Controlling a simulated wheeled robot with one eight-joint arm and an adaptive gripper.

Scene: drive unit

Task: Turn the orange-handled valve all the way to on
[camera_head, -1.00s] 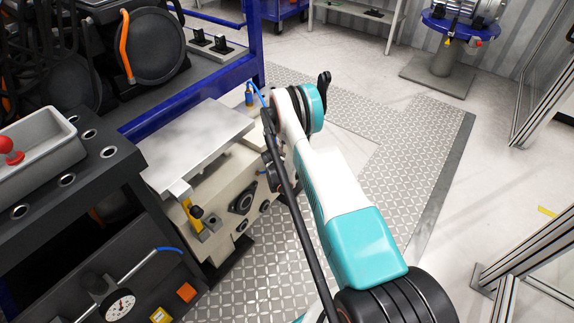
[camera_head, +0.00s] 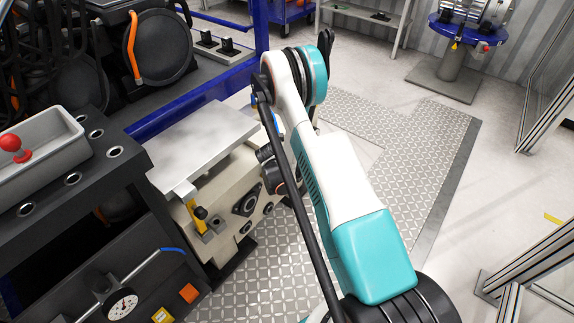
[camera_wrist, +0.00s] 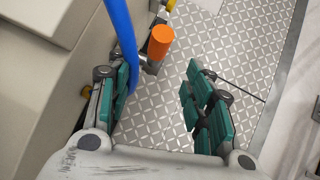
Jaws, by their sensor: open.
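In the wrist view, the valve's orange handle (camera_wrist: 160,42) is a short cylinder on a metal fitting beside the pale machine's side. My gripper (camera_wrist: 160,82) is open and empty, its green-padded fingers spread on either side. The handle shows just beyond the fingertips, nearer the left finger and apart from the right one. I cannot tell whether the left finger touches the fitting. A blue hose (camera_wrist: 120,35) runs down past the left finger and partly hides the fitting. In the head view, my arm hides the valve, and I cannot make out my gripper's fingers clearly.
The pale machine (camera_head: 240,197) with a flat metal plate (camera_head: 200,145) stands left of my arm. A dark bench (camera_head: 70,215) with a grey tray (camera_head: 45,165) and a gauge (camera_head: 122,304) is further left. Patterned floor (camera_head: 400,160) to the right is clear.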

